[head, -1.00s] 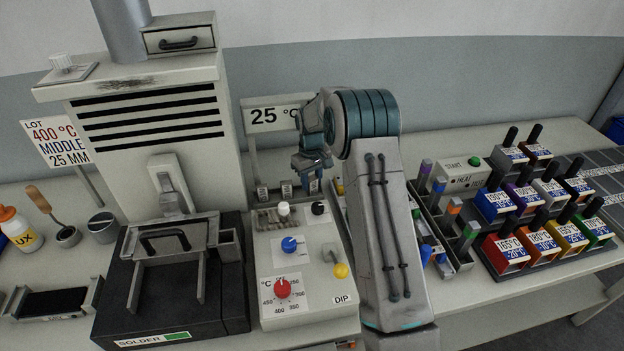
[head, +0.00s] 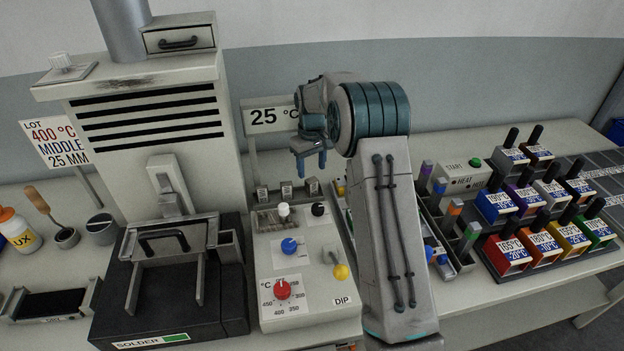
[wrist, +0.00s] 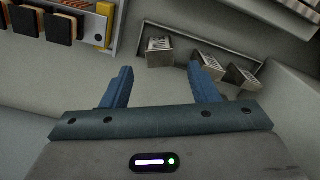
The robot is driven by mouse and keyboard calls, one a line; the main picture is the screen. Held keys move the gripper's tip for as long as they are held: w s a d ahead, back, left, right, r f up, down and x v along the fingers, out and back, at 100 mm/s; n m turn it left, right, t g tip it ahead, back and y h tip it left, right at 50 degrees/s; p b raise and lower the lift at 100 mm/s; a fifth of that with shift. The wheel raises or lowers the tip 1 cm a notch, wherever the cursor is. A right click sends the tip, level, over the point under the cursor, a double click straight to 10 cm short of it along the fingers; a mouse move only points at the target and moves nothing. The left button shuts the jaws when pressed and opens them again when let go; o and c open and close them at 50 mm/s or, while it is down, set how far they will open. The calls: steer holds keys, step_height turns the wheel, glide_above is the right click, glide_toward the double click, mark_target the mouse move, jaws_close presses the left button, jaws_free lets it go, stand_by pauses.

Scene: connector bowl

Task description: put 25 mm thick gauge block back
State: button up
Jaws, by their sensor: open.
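Three small grey gauge blocks with printed labels stand in a row in a narrow holder behind the control box. In the head view they are the left block (head: 262,194), the middle block (head: 287,191) and the right block (head: 312,187). In the wrist view the row shows at upper right, with one block (wrist: 158,50) just beyond my fingertips. The labels are too small to read, so I cannot tell which is 25 mm. My gripper (head: 312,164) is open and empty above the row; its blue fingers (wrist: 160,67) are spread apart in the wrist view.
The control box (head: 305,265) with knobs stands in front of the blocks. The solder machine (head: 175,265) is at left and a 25 °C sign (head: 270,116) behind.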

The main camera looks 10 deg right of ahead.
mark_target(312, 180)
step_height(312, 180, up, 6)
steer(key=s+r+m+t, duration=0.1)
steer(key=s+r, duration=0.4)
steer(key=s, duration=0.4)
steer(key=s+r+m, duration=0.1)
steer(key=s+r, duration=0.4)
steer(key=s, duration=0.3)
steer(key=s+f+m+t, duration=0.2)
steer(key=s+f, duration=0.1)
steer(key=s, duration=1.8)
steer(key=shift+f+m, duration=0.3)
steer(key=shift+f, duration=0.05)
